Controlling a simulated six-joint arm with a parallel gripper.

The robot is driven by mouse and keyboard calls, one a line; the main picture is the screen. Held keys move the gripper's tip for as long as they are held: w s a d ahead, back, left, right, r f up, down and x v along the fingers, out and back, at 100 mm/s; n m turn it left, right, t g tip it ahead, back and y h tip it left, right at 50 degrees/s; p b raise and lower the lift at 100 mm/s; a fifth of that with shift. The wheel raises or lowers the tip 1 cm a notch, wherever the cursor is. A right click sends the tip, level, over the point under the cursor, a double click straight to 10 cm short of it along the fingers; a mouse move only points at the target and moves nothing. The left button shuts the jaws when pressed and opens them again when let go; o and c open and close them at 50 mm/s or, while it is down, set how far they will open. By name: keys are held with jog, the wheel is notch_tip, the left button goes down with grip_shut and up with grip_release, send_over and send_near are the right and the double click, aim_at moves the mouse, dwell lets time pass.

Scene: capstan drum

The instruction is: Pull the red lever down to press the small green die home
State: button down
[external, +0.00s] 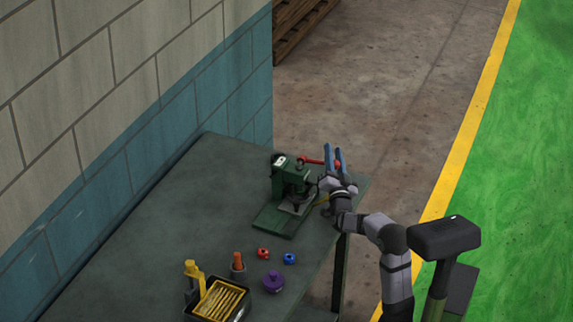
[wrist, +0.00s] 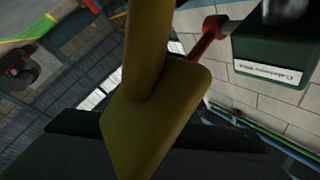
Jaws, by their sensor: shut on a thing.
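The green press (external: 291,180) stands near the right edge of the table. Its red lever (external: 312,161) sticks out to the right from the press head, roughly level. My gripper (external: 334,149), with two blue fingers, is shut on the lever's outer end, where a bit of red shows between the fingers. In the wrist view the red lever (wrist: 206,38) meets the green press head (wrist: 272,52), which bears a white label. A large dull-yellow shape (wrist: 150,115) close to the camera hides much of the lever. I cannot make out the small green die.
On the table (external: 190,205) lie a red piece (external: 263,253), a blue piece (external: 289,258) and a purple knobbed piece (external: 273,282). An orange-handled tool (external: 238,262) and a yellow-filled tray (external: 221,300) are at the front. A wall (external: 120,120) borders the table's left side. The table's back left is clear.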

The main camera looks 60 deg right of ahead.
jog(key=shift+s+f+b, duration=0.1)
jog(key=shift+f+b, duration=0.2)
jog(key=shift+f, duration=0.4)
jog(key=c, duration=1.4)
grip_release()
jog(key=shift+c, duration=0.2)
jog(key=shift+r, duration=0.25)
notch_tip(320, 180, up, 10)
jog(key=p, duration=0.2)
